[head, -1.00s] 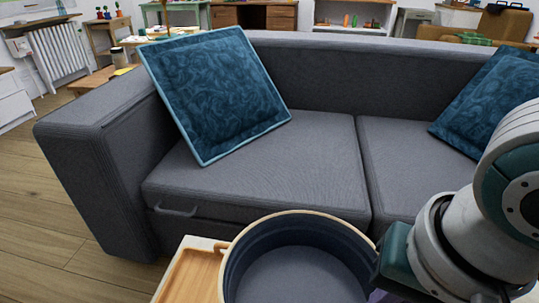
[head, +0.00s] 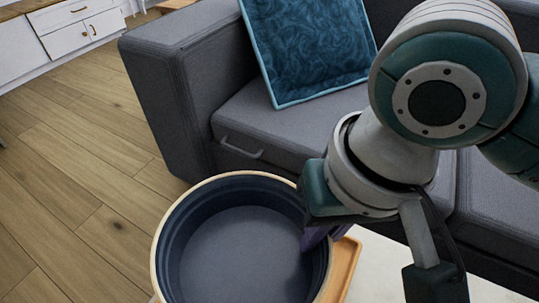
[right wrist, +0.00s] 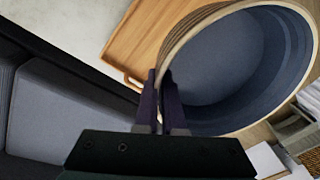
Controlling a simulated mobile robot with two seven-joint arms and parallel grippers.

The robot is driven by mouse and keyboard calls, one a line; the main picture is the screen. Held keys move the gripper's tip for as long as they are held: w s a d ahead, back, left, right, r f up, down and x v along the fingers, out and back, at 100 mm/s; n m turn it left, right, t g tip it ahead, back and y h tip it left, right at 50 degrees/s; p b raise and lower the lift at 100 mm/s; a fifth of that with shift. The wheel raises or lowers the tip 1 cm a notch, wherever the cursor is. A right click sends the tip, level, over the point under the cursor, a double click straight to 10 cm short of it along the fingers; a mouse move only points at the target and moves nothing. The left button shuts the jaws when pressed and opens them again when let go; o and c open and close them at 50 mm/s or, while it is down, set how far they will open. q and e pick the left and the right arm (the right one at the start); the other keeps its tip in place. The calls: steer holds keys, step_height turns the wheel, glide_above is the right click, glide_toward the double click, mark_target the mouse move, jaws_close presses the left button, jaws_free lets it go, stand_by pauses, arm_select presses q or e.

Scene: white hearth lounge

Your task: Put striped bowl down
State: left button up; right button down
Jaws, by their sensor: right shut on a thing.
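The striped bowl (head: 240,255) is a wide round bowl, dark blue inside with a pale tan rim. It is low in the head view and partly cut off by the lower edge. My right gripper (head: 318,238) is shut on its right-hand wall. In the right wrist view, the purple fingers (right wrist: 160,103) pinch the wall of the bowl (right wrist: 215,65), which appears empty. The bowl overlaps a wooden tray (head: 344,268), also seen in the wrist view (right wrist: 140,48). I cannot tell what is directly under the bowl. My left gripper is not in view.
The tray lies on a pale tabletop (head: 395,272). A grey sofa (head: 290,125) with a blue cushion (head: 310,45) stands behind. Wooden floor (head: 85,190) is open at left, with white cabinets (head: 85,30) beyond. Pale and grey items (right wrist: 290,130) show at right in the wrist view.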

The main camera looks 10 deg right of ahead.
step_height(320, 180, down, 12)
steer(key=b, duration=0.6)
steer(key=shift+f, duration=0.1)
step_height(320, 180, down, 4)
steer(key=b, duration=0.3)
steer(key=shift+f, duration=0.1)
steer(key=c, duration=1.5)
jaws_free()
steer(key=shift+f, duration=0.1)
steer(key=o, duration=0.5)
